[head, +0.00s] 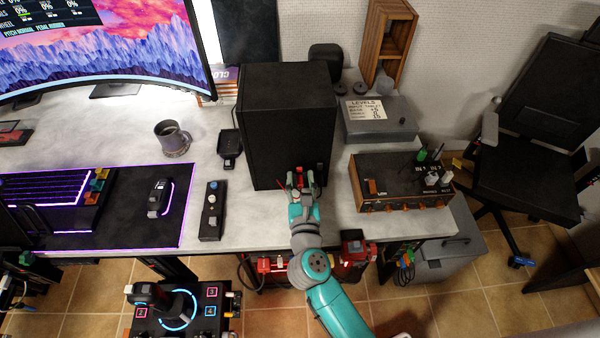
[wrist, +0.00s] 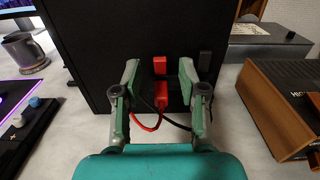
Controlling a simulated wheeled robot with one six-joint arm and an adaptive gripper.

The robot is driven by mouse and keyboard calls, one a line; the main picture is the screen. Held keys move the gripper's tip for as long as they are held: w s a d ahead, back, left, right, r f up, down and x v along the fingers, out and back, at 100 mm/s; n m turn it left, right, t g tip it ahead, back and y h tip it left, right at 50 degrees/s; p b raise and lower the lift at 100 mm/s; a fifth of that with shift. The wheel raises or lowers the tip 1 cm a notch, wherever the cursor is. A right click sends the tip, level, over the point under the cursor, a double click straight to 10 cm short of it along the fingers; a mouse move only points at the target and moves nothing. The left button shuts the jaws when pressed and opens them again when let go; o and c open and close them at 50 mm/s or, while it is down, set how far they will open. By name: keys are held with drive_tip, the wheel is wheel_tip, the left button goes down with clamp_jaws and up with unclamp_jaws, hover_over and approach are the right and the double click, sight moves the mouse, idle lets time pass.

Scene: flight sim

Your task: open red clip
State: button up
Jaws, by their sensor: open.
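A black speaker box (head: 290,110) stands on the desk, its panel facing my arm. In the wrist view, a red clip (wrist: 159,65) sits on the panel, with a red plug or connector (wrist: 161,95) just below it and a red wire leading off. A black clip (wrist: 205,64) is to the right, with a black wire running below. My gripper (wrist: 160,85) is open, one finger on each side of the red clip, with visible gaps. In the head view my gripper (head: 304,186) is close in front of the box, and the red clip is partly hidden there.
A wooden-sided amplifier (head: 395,182) stands right of the box, and a grey box (head: 378,120) behind it. A small black controller (head: 212,210) and a mug (head: 173,140) are to the left. The desk between controller and box is clear.

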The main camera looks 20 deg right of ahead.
drive_tip(key=shift+x, duration=1.2)
clamp_jaws()
drive_tip(key=shift+s+d+f+t+h, duration=0.1)
drive_tip(key=shift+f+t+h, duration=0.15)
drive_tip(key=shift+t, duration=0.2)
drive_tip(key=shift+s+f+t+h, duration=0.15)
drive_tip(key=shift+t+h, duration=0.1)
drive_tip(key=shift+t, duration=0.2)
drive_tip(key=shift+s+f+t, duration=0.15)
drive_tip(key=shift+f+t, duration=0.15)
drive_tip(key=shift+t, duration=0.9)
unclamp_jaws()
drive_tip(key=shift+a, duration=0.2)
drive_tip(key=shift+s, duration=0.1)
